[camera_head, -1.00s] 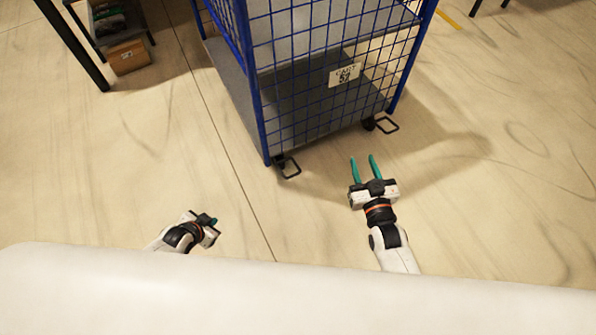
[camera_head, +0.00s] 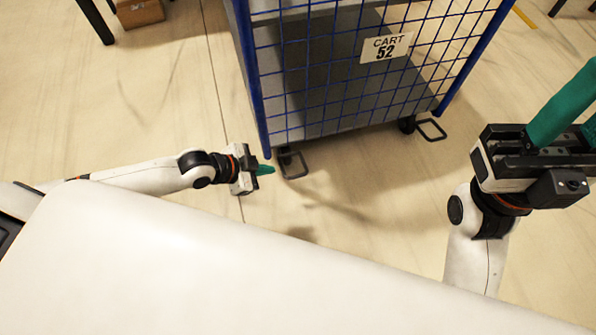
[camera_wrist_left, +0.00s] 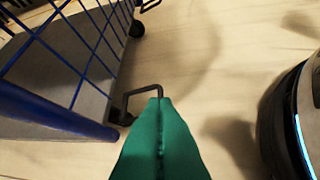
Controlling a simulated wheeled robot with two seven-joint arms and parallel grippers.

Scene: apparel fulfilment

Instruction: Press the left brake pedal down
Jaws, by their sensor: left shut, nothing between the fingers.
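The left brake pedal (camera_head: 293,164) is a dark wire loop at the near left wheel of the blue mesh cart. My left gripper (camera_head: 266,170) is shut and empty, with its green fingertips just left of the pedal in the head view. In the left wrist view the shut green fingers (camera_wrist_left: 161,112) overlap the near part of the pedal (camera_wrist_left: 142,90); I cannot tell whether they touch it.
The cart (camera_head: 330,122) has a blue frame and a "CART 52" sign (camera_head: 386,48). Its right pedal (camera_head: 431,130) sits at the other wheel. A cardboard box (camera_head: 140,12) lies at the upper left. The floor left of the cart is clear.

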